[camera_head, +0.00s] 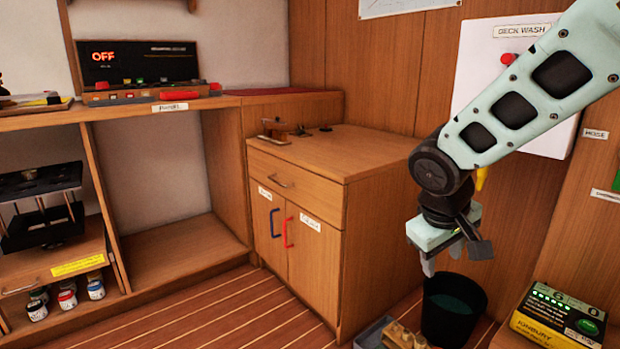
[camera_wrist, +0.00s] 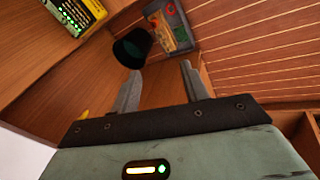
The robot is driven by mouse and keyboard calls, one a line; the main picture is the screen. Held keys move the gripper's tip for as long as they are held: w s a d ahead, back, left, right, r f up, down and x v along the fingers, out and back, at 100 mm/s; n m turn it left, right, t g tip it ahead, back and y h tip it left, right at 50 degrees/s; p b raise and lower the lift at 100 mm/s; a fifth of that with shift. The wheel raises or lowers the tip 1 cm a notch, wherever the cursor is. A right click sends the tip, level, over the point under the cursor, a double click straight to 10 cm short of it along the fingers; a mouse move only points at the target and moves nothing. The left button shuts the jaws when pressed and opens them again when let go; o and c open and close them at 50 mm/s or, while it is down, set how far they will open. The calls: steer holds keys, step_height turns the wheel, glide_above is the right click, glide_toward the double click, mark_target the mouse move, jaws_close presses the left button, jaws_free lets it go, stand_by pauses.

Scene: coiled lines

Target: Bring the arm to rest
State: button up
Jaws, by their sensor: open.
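My arm reaches in from the upper right in the head view. My gripper (camera_head: 440,268) hangs at its end, pointing down, to the right of the wooden cabinet and above the dark bucket (camera_head: 452,308). In the wrist view my gripper (camera_wrist: 160,84) shows two grey fingers spread apart with nothing between them. The bucket also shows beyond the fingers in the wrist view (camera_wrist: 131,50), apart from them.
The wooden cabinet (camera_head: 318,210) with blue and red handles stands left of my gripper. A yellow-black box (camera_head: 556,318) is at the lower right, and a tray with tan items (camera_head: 402,337) is left of the bucket. A white panel (camera_head: 476,72) is behind my arm. Striped floor at front left is clear.

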steer(key=s+a+f+n+g+y, duration=0.15)
steer(key=s+a, duration=0.25)
steer(key=s, duration=0.8)
steer(key=s+a+f+n+g+y, duration=0.15)
steer(key=s+a, duration=0.35)
steer(key=s, duration=0.8)
step_height(320, 180, up, 37)
steer(key=p, duration=3.7)
steer(key=shift+w+d+y, duration=0.25)
steer(key=shift+w+y, duration=0.05)
steer(key=shift+w, duration=0.1)
steer(key=shift+f, duration=0.1)
